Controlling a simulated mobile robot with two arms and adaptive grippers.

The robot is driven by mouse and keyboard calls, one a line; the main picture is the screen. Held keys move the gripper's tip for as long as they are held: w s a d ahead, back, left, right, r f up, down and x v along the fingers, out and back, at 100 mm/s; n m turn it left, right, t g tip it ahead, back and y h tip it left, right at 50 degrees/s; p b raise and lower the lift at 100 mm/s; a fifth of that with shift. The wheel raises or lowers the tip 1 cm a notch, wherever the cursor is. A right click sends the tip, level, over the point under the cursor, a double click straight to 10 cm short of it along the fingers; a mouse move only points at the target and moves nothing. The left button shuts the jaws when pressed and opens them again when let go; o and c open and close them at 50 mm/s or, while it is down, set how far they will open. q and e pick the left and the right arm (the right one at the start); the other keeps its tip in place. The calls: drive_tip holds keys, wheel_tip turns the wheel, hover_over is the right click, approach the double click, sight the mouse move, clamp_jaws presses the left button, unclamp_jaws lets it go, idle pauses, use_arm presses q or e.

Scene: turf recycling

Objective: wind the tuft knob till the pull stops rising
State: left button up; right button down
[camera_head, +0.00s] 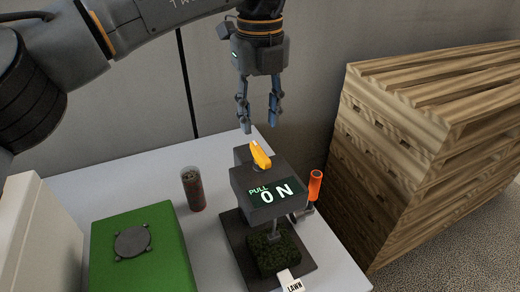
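A dark grey tester (262,188) stands on the white table, and its display reads "PULL 0 N". A yellow knob (260,155) sits on its top. A dark green turf tuft (276,252) lies on the base below, with a thin rod coming down to it. A crank with an orange handle (315,185) stands at the tester's right side. My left gripper (260,129) hangs above and behind the yellow knob, fingers pointing down and apart, with nothing seen between them. My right gripper is not in view.
A green box with a dark round disc (132,240) stands at the left, and a brown-filled cylinder (193,188) stands between it and the tester. A white tag (289,282) reads "LAWN". Stacked wooden pallets (400,140) stand close to the table's right. A wall is behind.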

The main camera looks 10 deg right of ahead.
sight(260, 151)
use_arm(q)
wheel_tip(260, 151, down, 8)
drive_tip(key=shift+r, duration=0.1)
drive_tip(key=shift+c, duration=0.4)
clamp_jaws()
